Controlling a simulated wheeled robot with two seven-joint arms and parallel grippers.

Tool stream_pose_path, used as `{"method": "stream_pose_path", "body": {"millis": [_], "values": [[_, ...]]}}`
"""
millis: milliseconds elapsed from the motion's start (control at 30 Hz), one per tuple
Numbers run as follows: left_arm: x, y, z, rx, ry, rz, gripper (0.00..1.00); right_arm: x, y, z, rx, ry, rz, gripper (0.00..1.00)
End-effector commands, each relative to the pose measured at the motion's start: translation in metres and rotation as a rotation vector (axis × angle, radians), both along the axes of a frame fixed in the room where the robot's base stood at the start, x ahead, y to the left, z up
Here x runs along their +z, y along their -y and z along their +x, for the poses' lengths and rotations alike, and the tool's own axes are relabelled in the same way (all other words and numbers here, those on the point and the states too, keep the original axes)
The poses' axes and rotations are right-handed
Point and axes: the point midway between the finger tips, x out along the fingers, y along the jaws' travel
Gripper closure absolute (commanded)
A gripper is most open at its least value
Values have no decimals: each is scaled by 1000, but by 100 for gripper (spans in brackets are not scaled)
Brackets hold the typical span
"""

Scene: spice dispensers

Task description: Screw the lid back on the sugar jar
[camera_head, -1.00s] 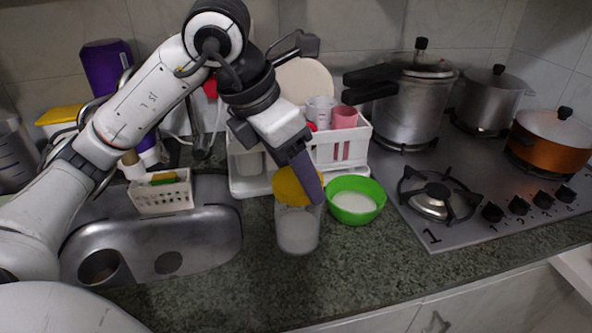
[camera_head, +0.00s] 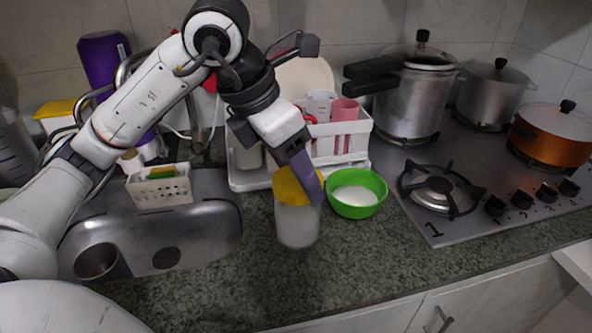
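The sugar jar (camera_head: 298,228) is a clear jar with pale contents. It stands on the counter near its front edge, left of the green bowl. The yellow lid (camera_head: 288,188) is at the jar's mouth; I cannot tell whether it is seated or threaded. My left gripper (camera_head: 310,190) reaches down from above with a purple finger against the lid's right side. The other finger is hidden, but the gripper looks shut on the lid. My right gripper is not in view.
A green bowl (camera_head: 356,194) with white contents is close on the jar's right. A white rack (camera_head: 341,146) with cups stands behind. The sink (camera_head: 205,232) is left, the stove (camera_head: 470,228) right. Counter in front of the jar is clear.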

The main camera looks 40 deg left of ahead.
Motion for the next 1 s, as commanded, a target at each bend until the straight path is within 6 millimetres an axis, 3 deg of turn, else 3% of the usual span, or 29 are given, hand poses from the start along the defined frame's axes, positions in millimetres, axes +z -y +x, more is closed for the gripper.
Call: {"method": "stream_pose_path", "body": {"millis": [267,600,1000], "values": [[-2,-2,2,-333,0,-4,61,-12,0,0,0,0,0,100],[0,-2,2,-744,0,-4,61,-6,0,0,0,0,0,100],[0,-2,2,-801,1,-3,61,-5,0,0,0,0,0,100]]}}
